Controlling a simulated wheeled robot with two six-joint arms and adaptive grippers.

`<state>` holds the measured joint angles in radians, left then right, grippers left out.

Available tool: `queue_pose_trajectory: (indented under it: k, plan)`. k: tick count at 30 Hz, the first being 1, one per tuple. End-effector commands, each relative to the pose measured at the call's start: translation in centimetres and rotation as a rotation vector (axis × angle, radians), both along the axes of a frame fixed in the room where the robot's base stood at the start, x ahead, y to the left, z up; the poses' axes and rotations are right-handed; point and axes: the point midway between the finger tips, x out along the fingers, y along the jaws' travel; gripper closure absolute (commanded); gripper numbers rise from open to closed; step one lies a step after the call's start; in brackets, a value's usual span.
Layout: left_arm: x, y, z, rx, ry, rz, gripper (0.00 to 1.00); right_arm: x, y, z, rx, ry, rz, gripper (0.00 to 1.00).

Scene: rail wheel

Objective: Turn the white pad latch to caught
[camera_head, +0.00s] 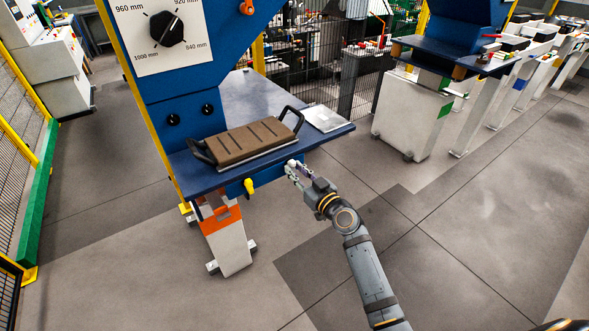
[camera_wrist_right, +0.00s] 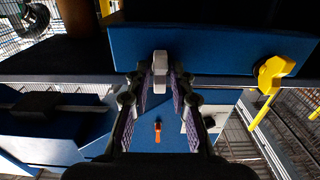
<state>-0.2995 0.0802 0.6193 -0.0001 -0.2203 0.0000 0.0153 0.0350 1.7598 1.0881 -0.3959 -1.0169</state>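The white pad latch (camera_head: 291,162) is on the front edge of the blue press table, at the right end of the blue front block. In the right wrist view the white latch (camera_wrist_right: 160,72) stands upright in the picture, between the two fingertips. My right gripper (camera_head: 294,171) is at the latch, with its fingers (camera_wrist_right: 161,80) one on each side of it. The fingers look apart, with a narrow gap beside the latch; contact is not clear. A yellow latch (camera_head: 249,187) is to the left on the same block and also shows in the right wrist view (camera_wrist_right: 272,74). My left gripper is not in view.
A brown pad with black handles (camera_head: 246,141) lies on the blue table (camera_head: 334,134), with a grey plate (camera_head: 324,118) to its right. A dial panel (camera_head: 163,30) is above. The floor in front and to the right is clear.

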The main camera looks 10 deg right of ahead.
Motion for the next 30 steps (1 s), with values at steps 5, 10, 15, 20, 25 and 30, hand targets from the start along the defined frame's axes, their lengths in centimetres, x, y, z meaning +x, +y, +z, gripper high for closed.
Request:
queue_pose_trajectory:
  k: [5,10,15,20,25,30]
  plan:
    - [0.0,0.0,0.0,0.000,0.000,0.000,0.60,0.0,0.0,0.0,0.000,0.000,0.000,1.00]
    - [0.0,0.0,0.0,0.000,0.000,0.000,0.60,0.0,0.0,0.0,-0.001,0.000,0.000,1.00]
    - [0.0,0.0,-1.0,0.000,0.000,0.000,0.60,0.0,0.0,-0.3,-0.046,-0.018,0.001,1.00]
    - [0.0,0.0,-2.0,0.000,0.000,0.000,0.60,0.0,0.0,-0.3,-0.121,-0.045,0.000,1.00]
    - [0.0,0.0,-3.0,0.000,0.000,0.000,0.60,0.0,0.0,-0.3,-0.197,-0.073,0.000,1.00]
    - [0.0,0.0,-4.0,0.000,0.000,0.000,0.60,0.0,0.0,-0.3,-0.268,-0.100,0.000,1.00]
